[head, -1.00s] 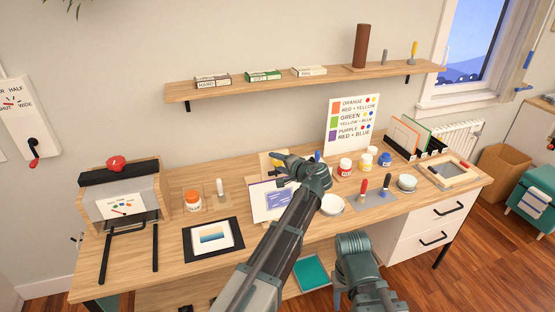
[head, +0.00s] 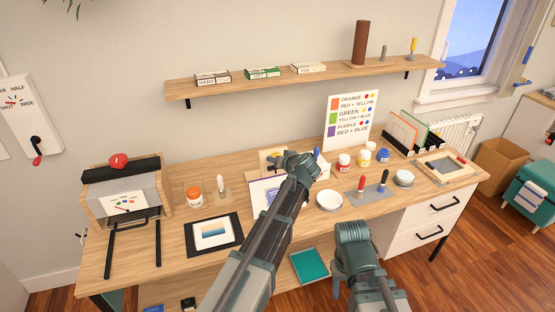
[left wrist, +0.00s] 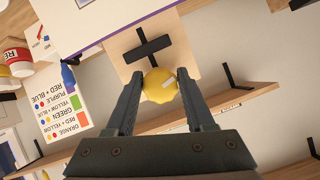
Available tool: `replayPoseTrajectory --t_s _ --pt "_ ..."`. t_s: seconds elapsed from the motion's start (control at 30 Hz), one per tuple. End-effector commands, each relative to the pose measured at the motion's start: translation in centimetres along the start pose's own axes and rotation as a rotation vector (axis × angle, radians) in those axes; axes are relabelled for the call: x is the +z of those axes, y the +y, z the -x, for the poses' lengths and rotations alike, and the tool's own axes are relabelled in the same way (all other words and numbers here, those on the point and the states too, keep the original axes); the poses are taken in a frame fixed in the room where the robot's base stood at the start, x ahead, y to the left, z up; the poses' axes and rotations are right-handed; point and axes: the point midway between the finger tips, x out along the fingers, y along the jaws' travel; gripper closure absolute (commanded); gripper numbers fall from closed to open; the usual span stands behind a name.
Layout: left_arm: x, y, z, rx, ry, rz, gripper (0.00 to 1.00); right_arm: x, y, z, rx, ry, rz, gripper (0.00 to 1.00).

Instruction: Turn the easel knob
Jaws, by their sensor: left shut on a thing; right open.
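The easel knob (left wrist: 160,84) is round and yellow with a ribbed edge and a pale mark on its face. It sits on a wooden plate (left wrist: 184,68) beside a black cross-shaped fitting (left wrist: 152,47). My left gripper (left wrist: 160,80) is shut on the knob, one finger on each side, in the left wrist view. In the head view my left wrist covers the knob and fingertips; part of the easel's wood (head: 268,160) shows behind it. My right gripper (head: 338,289) is low in front of the desk, away from the easel, mostly hidden by its own arm.
A purple-edged picture (head: 262,193) stands just left of my left wrist. A white bowl (head: 329,200), paint jars (head: 343,161) and a colour chart (head: 350,120) are to the right. A shelf (head: 300,82) runs above. A framed print (head: 212,234) lies at the left front.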

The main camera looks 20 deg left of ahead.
Motion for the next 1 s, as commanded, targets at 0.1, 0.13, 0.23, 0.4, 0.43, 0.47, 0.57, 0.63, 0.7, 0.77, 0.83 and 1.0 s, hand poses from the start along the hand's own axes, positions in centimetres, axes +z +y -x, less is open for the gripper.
replayPoseTrajectory --t_s 0.1,0.13,0.23,0.4,0.43,0.47,0.57,0.63,0.7,0.77,0.83,1.0 --pt "0.2 -0.1 0.1 0.029 -0.006 0.109 1.0 0.0 0.0 0.1 0.0 0.0 0.0 0.5" --pt "0.2 -0.1 0.1 0.036 -0.006 0.136 1.0 0.0 0.0 0.2 0.0 0.0 0.0 0.5" --pt "0.3 0.0 0.1 0.061 -0.006 0.228 1.0 0.0 0.0 0.2 0.0 0.0 0.0 0.5" --pt "0.3 0.0 0.1 0.101 -0.007 0.384 1.0 0.0 0.0 0.2 0.0 0.0 0.0 0.5" --pt "0.3 0.0 0.1 0.108 -0.006 0.411 1.0 0.0 0.0 0.1 0.0 0.0 0.0 0.5" --pt "0.3 0.0 0.1 0.116 -0.006 0.439 1.0 0.0 0.0 0.1 0.0 0.0 0.0 0.5" --pt "0.3 0.1 0.1 0.14 -0.007 0.531 1.0 0.0 0.0 0.0 0.0 0.0 0.0 0.5" --pt "0.3 0.1 0.1 0.157 -0.007 0.594 1.0 0.0 0.0 -0.1 0.0 0.0 0.0 0.5" --pt "0.3 0.2 0.1 0.175 -0.007 0.66 1.0 0.0 0.0 -0.2 0.0 0.0 0.0 0.5" --pt "0.4 0.2 0.1 0.189 -0.007 0.714 1.0 0.0 0.0 -0.4 0.0 0.0 0.0 0.5" --pt "0.3 0.2 0.1 0.206 -0.006 0.777 1.0 0.0 -0.1 -0.5 0.0 0.0 0.0 0.5" --pt "0.3 0.2 0.1 0.244 -0.007 0.925 1.0 -0.1 -0.1 -1.0 0.0 0.0 0.0 0.5"
